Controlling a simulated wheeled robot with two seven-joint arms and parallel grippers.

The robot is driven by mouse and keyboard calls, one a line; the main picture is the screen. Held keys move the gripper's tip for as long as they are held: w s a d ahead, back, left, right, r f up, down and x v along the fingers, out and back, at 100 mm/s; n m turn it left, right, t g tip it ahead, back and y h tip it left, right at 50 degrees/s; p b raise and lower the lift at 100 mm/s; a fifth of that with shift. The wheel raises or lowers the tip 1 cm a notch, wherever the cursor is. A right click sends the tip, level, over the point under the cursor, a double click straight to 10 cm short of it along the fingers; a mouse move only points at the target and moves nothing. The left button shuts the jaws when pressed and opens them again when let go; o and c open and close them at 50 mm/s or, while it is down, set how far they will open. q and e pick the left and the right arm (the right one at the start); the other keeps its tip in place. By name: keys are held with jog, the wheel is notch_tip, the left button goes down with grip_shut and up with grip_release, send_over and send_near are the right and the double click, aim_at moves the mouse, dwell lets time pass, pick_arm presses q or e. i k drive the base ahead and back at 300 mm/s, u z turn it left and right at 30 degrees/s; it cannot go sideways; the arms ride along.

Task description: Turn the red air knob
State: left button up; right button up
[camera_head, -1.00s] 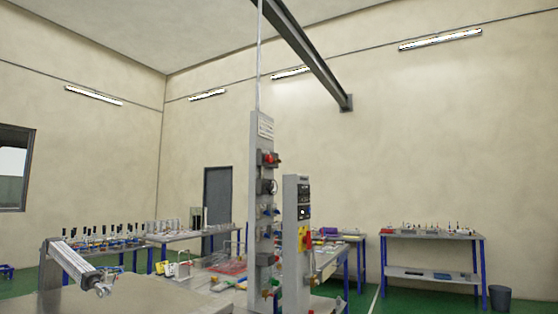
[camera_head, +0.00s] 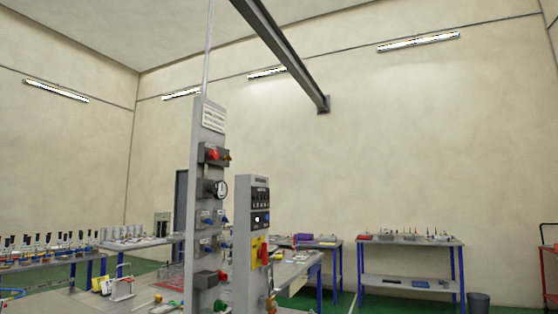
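A tall grey air panel (camera_head: 208,118) stands upright left of the middle. A second red part (camera_head: 221,277) shows on a lower dark block of the same panel. Right of it stands a shorter grey control box (camera_head: 252,212) with a red and yellow switch (camera_head: 263,254). Neither of my grippers shows in the head view now.
A table with bottle-like items (camera_head: 45,250) stands at the left. Another table (camera_head: 410,242) with small parts stands at the right, beside a dark bin (camera_head: 479,302). Green floor (camera_head: 330,298) shows between the tables.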

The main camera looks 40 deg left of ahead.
aim_at(214, 155)
jog(key=z, duration=0.2)
jog(key=i, duration=0.9)
jog(key=u, duration=0.55)
jog(key=i, duration=0.8)
jog(key=u, duration=0.75)
